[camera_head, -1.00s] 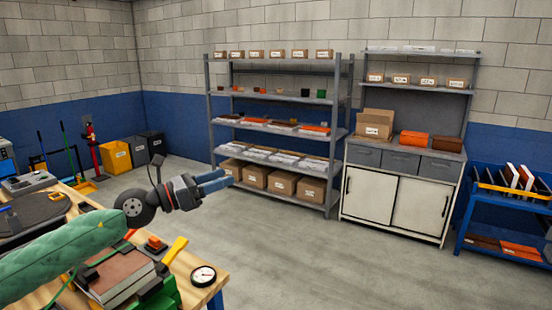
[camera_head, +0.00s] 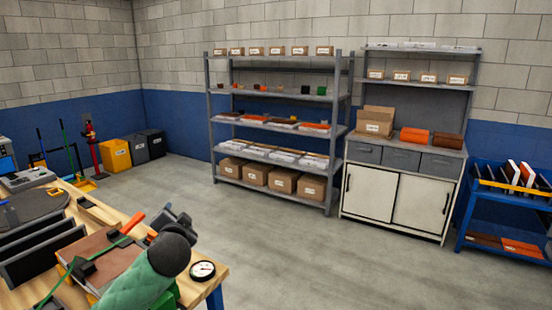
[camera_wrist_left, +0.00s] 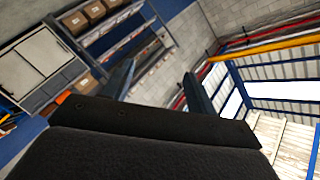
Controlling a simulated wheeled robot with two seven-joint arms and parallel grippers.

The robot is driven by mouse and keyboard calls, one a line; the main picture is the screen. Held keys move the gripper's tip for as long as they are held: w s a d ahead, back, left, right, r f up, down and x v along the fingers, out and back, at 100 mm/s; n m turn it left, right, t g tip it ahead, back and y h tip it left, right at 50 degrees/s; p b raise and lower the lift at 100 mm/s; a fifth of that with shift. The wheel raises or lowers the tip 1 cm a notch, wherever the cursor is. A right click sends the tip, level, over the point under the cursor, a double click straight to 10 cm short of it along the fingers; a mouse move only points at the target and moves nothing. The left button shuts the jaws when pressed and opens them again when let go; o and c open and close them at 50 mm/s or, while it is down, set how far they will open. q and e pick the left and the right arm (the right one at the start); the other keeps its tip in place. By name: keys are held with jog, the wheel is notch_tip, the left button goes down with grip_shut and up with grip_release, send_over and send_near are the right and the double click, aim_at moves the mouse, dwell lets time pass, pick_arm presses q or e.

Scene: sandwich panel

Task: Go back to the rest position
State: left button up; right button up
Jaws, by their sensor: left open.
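My left arm in its green sleeve rises from the bottom of the head view, above the near end of the workbench (camera_head: 215,262). Its black wrist hides most of the left gripper (camera_head: 176,220), which points away from me. In the left wrist view the two blue fingers of the left gripper (camera_wrist_left: 158,88) stand apart with nothing between them. My right gripper shows in neither view.
A brown panel stack (camera_head: 104,255) with clamps lies on the bench, left of my arm. A round dial gauge (camera_head: 202,270) sits to the right. Shelves (camera_head: 275,92), a white cabinet (camera_head: 394,198) and a blue cart (camera_head: 505,216) stand farther off. Open floor lies between.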

pick_arm(q)
jog(key=s+d+f+n+g+h+b, duration=0.1)
jog(key=s+d+f+g, duration=0.15)
jog(key=s+f, duration=0.6)
jog(key=s+d+f+n+g+h+b, duration=0.1)
jog(key=s+d+f+g+h, duration=0.15)
jog(key=f, duration=1.15)
jog(key=s+d+f+n+g+h+b, duration=0.15)
jog(key=s+f+g, duration=0.25)
jog(key=s+f, duration=0.5)
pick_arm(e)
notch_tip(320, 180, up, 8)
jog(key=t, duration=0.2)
pick_arm(q)
jog(key=s+d+f+n+g+b, duration=0.1)
jog(key=s+d+f+g, duration=0.1)
jog(key=s+f, duration=0.9)
jog(key=s+d+f+g+b, duration=0.2)
jog(key=s+f+g, duration=0.1)
jog(key=s+f, duration=0.9)
jog(key=shift+s+d+n, duration=0.15)
jog(key=shift+s+n, duration=0.2)
jog(key=shift+s, duration=0.3)
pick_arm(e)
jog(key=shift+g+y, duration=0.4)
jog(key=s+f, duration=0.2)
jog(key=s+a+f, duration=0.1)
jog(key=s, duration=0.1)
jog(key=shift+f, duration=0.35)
